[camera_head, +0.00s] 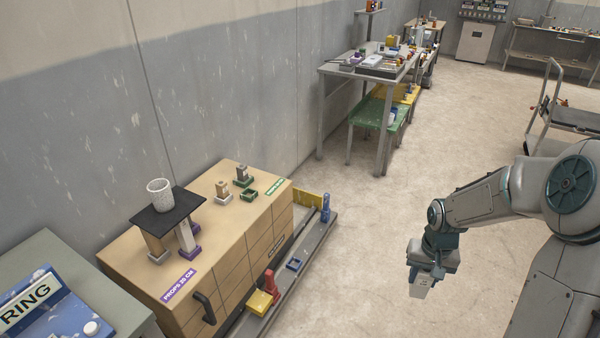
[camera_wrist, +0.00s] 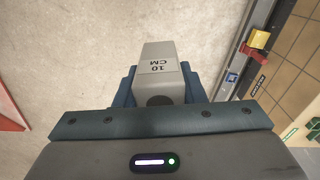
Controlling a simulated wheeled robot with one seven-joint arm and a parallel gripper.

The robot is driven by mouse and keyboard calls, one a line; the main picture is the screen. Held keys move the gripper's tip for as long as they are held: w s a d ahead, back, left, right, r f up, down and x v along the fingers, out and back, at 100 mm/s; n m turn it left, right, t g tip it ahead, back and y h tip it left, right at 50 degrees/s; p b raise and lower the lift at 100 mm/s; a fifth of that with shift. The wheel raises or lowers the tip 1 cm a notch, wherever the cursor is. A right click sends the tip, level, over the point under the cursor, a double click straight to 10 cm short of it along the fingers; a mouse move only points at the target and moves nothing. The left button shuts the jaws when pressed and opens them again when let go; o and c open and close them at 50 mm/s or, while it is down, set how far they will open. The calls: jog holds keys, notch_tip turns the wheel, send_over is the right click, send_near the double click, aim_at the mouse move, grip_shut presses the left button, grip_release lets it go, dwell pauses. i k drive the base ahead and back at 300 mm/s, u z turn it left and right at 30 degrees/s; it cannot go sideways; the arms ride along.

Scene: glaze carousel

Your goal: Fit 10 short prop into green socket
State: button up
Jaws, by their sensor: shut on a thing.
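My gripper (camera_head: 422,272) is shut on a short light-grey prop (camera_head: 420,291), held out over the bare floor to the right of the cabinet. In the wrist view the prop (camera_wrist: 159,72) is between the fingers and bears the mark "10 CM". The green socket (camera_head: 249,195) is a small open-topped square on the wooden cabinet top, near its right end and apart from my gripper.
The wooden cabinet (camera_head: 225,240) stands by the wall. On it, a black plate (camera_head: 167,212) with a white speckled cup (camera_head: 160,192) rests on taller props. A low rail with yellow, red and blue pieces (camera_head: 294,264) runs along its front. Open floor lies between.

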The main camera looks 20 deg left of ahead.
aim_at(241, 235)
jog(key=z, duration=0.15)
jog(key=i, duration=1.35)
jog(key=u, duration=0.45)
jog(key=i, duration=1.1)
jog(key=u, duration=1.6)
jog(key=i, duration=0.75)
jog(key=u, duration=0.7)
